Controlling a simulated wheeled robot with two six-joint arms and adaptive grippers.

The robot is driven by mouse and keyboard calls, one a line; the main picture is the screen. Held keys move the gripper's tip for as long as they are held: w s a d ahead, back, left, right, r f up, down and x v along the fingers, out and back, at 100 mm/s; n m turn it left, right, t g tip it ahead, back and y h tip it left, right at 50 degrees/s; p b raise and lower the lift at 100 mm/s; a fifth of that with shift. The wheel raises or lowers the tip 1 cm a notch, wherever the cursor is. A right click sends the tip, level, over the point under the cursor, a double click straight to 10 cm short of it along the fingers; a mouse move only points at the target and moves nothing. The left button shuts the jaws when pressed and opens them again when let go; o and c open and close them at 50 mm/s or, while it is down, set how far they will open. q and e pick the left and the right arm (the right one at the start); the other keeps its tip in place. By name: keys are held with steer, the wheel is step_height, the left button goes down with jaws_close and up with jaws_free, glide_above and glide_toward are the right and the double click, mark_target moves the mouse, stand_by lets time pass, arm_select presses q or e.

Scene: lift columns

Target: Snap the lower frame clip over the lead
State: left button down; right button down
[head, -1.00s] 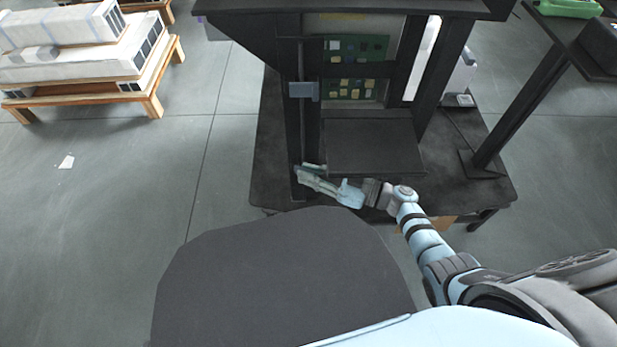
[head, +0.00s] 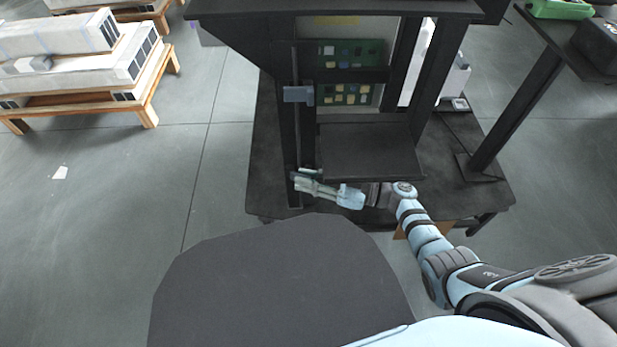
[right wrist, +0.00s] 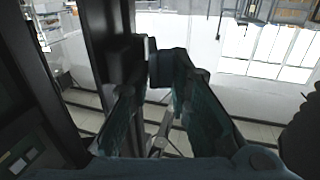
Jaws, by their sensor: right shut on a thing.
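The dark frame post (head: 281,130) stands upright at the left of the black cabinet. A grey-blue clip (head: 299,94) sits high on it, and a thin dark vertical line, which looks like the lead (head: 297,135), runs below that clip. My right gripper (head: 299,181) is at the foot of the post, pointing left. In the right wrist view its fingers (right wrist: 160,85) are closed on a dark block (right wrist: 168,67), apparently the lower frame clip, beside the post. Whether the clip is over the lead is too dark to tell. My left gripper is not in view.
A black shelf (head: 372,150) juts out just above my right wrist, with green circuit boards (head: 345,94) behind it. The cabinet stands on a dark base table (head: 470,190). Another stand (head: 500,110) is at the right. Open floor (head: 100,210) lies to the left.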

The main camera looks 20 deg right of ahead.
steer(key=shift+s+a+f, duration=0.1)
steer(key=shift+s+f, duration=0.05)
steer(key=c, duration=1.8)
jaws_free()
steer(key=shift+o, duration=0.7)
steer(key=v, duration=0.8)
